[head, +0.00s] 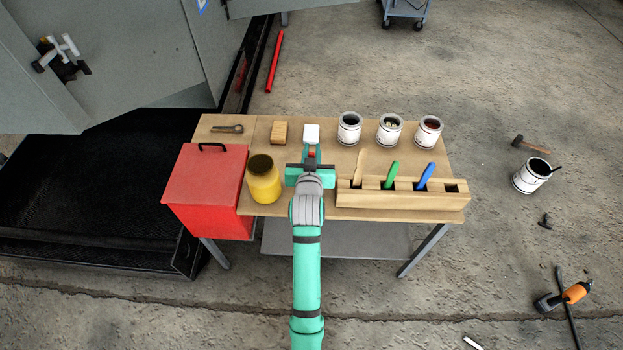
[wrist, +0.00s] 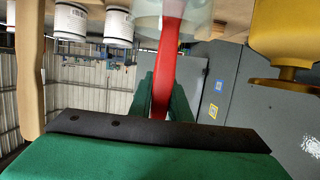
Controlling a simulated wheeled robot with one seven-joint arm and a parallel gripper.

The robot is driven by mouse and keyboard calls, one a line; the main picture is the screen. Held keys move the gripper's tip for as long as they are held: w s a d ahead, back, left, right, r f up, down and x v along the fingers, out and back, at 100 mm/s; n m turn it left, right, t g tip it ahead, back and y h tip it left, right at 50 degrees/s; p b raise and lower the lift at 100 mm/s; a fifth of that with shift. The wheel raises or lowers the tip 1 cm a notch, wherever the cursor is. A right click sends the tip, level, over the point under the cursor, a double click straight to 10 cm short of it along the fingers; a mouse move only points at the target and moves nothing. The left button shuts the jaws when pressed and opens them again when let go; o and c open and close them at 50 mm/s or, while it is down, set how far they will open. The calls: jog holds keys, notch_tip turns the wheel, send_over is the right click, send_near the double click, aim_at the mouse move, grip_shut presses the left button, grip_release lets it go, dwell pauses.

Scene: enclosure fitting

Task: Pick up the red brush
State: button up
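The red brush (wrist: 168,65) shows in the wrist view as a red handle running between the two green fingers of my gripper (wrist: 163,95). Its far end reaches a pale, see-through container (wrist: 190,12). The bristles cannot be made out. In the head view my gripper (head: 311,153) is over the middle of the table, with a small bit of red between its fingers, just in front of a white container (head: 311,131). The fingers lie close against both sides of the handle, with no clear gap, so my gripper appears shut on the brush.
The wooden table (head: 260,206) holds a yellow jar (head: 264,184) and red box (head: 204,180) to the left. A wooden rack (head: 400,201) with green and blue handles and several paint cans (head: 389,129) stand to the right. A sponge-like block (head: 279,132) lies behind.

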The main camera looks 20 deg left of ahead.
grip_shut()
notch_tip(320, 180, up, 10)
dwell(0.4)
jog(key=shift+r, duration=2.15)
jog(key=shift+r, duration=0.55)
